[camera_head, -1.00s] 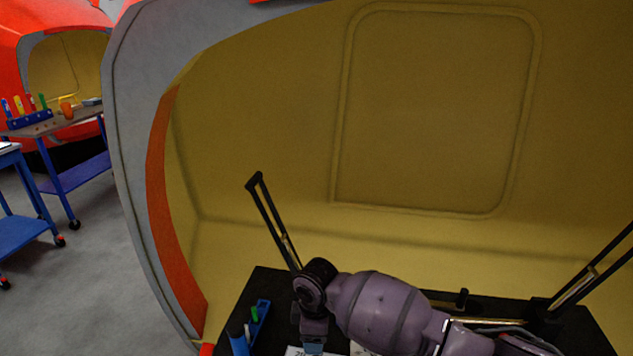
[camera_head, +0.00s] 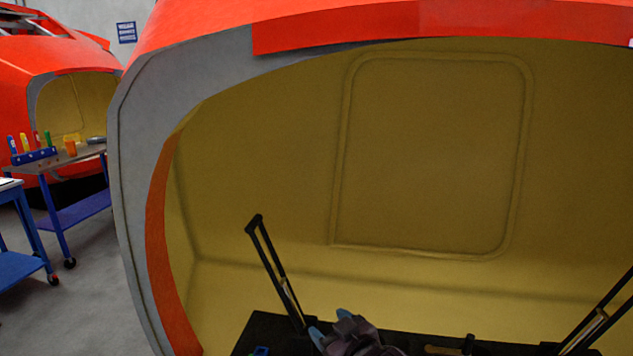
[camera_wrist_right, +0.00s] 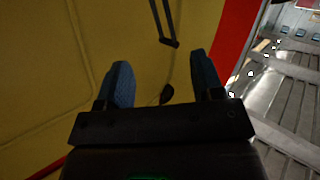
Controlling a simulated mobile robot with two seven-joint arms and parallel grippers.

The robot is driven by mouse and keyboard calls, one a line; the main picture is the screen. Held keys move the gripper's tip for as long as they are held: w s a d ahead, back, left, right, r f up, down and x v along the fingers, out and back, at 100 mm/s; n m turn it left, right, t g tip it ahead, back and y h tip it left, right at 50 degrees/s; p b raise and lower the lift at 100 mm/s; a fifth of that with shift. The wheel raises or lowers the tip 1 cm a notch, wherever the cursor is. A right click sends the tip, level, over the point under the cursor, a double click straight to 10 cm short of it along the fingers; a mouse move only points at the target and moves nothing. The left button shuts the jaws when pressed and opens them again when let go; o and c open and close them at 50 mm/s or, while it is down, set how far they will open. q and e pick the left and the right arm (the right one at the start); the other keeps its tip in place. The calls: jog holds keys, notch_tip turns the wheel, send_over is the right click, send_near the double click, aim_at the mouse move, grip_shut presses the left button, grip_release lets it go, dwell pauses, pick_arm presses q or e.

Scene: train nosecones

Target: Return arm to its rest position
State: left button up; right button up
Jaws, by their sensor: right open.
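My right gripper (camera_head: 330,338) is at the bottom of the head view, in front of the yellow inside of the nosecone (camera_head: 430,160). Its blue fingers stand apart with nothing between them. In the right wrist view the same gripper (camera_wrist_right: 162,85) is open and empty, with the yellow wall and a dark strut (camera_wrist_right: 162,25) beyond it. Most of my right arm is below the head view's edge. My left gripper is in neither view.
The nosecone has a grey rim (camera_head: 130,190) and an orange-red shell (camera_head: 340,20). Black struts (camera_head: 270,265) rise from a dark surface (camera_head: 262,328) low inside it. Blue trolleys (camera_head: 75,215) with tools stand at the left on open grey floor (camera_head: 85,300).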

jog(key=s+d+f+m+h, duration=0.35)
jog(key=s+d+f, duration=0.35)
jog(key=s+d, duration=0.3)
jog(key=s+d+f+m+h, duration=0.35)
jog(key=s+d+f, duration=0.4)
jog(key=d, duration=0.45)
jog(key=s+d+f+g+h, duration=0.1)
jog(key=s+f, duration=0.3)
jog(key=s, duration=0.5)
jog(key=shift+d+f, duration=0.2)
jog(key=shift+d, duration=0.7)
